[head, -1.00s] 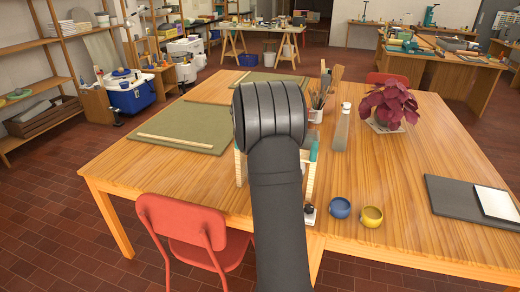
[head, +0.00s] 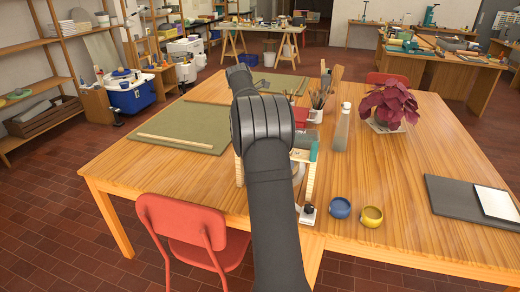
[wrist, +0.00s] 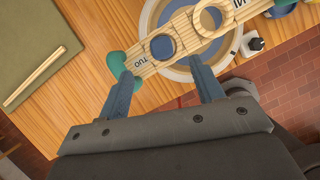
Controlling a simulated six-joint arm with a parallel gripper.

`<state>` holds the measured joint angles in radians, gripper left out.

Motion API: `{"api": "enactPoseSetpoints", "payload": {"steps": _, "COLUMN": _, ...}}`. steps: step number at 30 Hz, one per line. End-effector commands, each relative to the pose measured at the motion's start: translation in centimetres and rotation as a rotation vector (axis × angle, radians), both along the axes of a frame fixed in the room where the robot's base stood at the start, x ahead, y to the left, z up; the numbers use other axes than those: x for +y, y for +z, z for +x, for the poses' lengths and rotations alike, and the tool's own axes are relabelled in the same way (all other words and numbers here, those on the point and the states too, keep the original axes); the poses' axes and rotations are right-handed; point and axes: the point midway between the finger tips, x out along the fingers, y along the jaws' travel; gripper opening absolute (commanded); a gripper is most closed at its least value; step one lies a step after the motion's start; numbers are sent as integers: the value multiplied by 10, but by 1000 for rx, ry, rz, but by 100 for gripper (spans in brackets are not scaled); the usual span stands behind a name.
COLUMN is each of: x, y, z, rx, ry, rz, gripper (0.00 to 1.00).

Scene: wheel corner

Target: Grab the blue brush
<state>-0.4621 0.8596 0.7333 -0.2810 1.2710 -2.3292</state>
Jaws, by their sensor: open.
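I cannot make out a blue brush for certain in either view. Several brushes and tools stand in a holder (head: 318,100) at the back middle of the table, too small to tell their colours. In the wrist view my gripper (wrist: 160,68) is open and empty, its two fingers apart. They point at a pale wooden rack (wrist: 185,38) with round holes and dark lettering, above a round basin (wrist: 225,50). Teal pieces show by the rack's left end. In the head view my arm hides much of the rack (head: 309,182).
A blue mug (head: 340,208) and a yellow mug (head: 371,216) stand at the front edge. A bottle (head: 342,127) and a red-leaved plant (head: 388,105) stand behind. Green mats (head: 185,122) lie on the left. A red chair (head: 185,230) is at the front.

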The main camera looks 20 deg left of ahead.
Motion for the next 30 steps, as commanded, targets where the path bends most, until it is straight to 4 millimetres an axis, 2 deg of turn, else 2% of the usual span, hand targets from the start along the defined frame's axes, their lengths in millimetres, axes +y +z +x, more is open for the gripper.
{"api": "enactPoseSetpoints", "payload": {"steps": 3, "x": -3, "y": -22, "z": 8, "rx": 2, "ry": -1, "rz": -1, "gripper": 61}}
{"api": "enactPoseSetpoints", "payload": {"steps": 14, "x": -6, "y": -46, "z": 17, "rx": 2, "ry": -1, "rz": -1, "gripper": 61}}
{"api": "enactPoseSetpoints", "payload": {"steps": 22, "x": -12, "y": -82, "z": 30, "rx": -1, "ry": -2, "rz": 0, "gripper": 61}}
{"api": "enactPoseSetpoints", "payload": {"steps": 30, "x": -12, "y": -86, "z": 32, "rx": -3, "ry": -2, "rz": 0, "gripper": 59}}
